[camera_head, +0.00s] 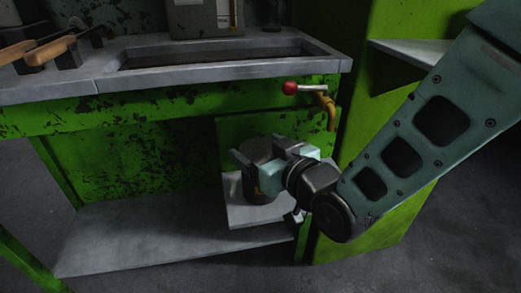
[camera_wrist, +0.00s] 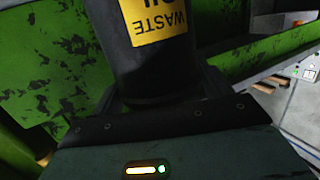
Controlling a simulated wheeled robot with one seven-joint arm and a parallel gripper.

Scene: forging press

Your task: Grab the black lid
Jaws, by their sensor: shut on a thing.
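A dark waste oil can (camera_head: 262,192) stands upright on a small grey shelf (camera_head: 245,215) under the press bench. Its yellow label reads upside down in the wrist view (camera_wrist: 155,22). The black lid (camera_head: 257,149) forms the can's top. In the wrist view the lid (camera_wrist: 150,103) is a dark band between the fingers, partly hidden by my gripper's body. My gripper (camera_head: 264,168) comes from the right, with one finger on each side of the can's top, and is shut on the lid. I cannot see any gap between lid and can.
The grey bench top (camera_head: 110,68) overhangs the can from behind. A red-knobbed lever (camera_head: 290,88) and a brass spout (camera_head: 330,115) jut out just above my gripper. A green cabinet (camera_head: 385,215) stands close at the right. The lower grey shelf (camera_head: 140,235) is clear.

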